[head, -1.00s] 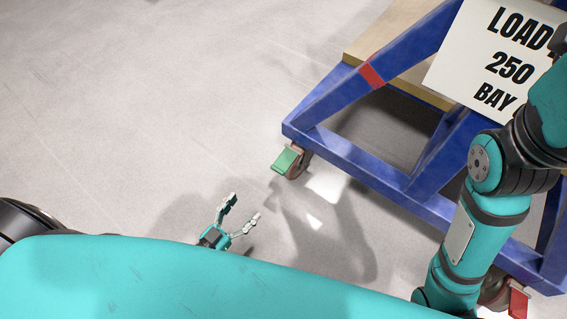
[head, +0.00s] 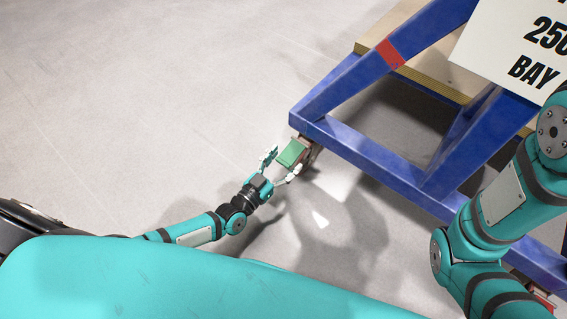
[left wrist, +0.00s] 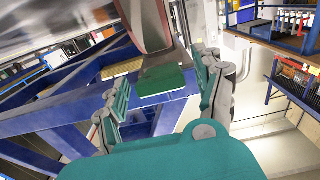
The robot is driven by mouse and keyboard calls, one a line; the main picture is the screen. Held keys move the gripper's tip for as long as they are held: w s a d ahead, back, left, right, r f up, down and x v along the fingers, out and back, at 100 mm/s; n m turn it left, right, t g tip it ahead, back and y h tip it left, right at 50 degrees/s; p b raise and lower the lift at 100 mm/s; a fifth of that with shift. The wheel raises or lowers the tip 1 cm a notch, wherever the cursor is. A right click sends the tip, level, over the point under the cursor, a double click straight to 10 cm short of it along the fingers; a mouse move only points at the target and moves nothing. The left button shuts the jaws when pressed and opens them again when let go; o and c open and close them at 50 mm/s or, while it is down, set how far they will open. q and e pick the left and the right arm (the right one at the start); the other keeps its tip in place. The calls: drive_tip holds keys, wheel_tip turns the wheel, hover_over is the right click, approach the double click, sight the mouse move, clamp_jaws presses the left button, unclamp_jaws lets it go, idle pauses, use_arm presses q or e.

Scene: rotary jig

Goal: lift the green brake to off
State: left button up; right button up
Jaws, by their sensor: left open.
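The green brake (head: 291,153) is a flat pedal on the caster under the near left corner of the blue jig frame (head: 372,160). In the left wrist view the green brake (left wrist: 161,80) lies ahead, between my fingers as seen, below the caster wheel (left wrist: 146,22). My left gripper (head: 281,165) is open, with its fingers on either side of the pedal's near end. In the left wrist view my left gripper (left wrist: 160,95) is also open and empty. I cannot tell whether the fingers touch the pedal. My right gripper is out of view.
A red brake (head: 546,306) shows at the lower right caster, partly behind my right arm. A white sign (head: 510,50) hangs on the frame above a wooden deck (head: 430,75). The grey floor (head: 130,110) to the left is clear.

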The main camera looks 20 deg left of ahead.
use_arm(q)
clamp_jaws()
idle(0.5)
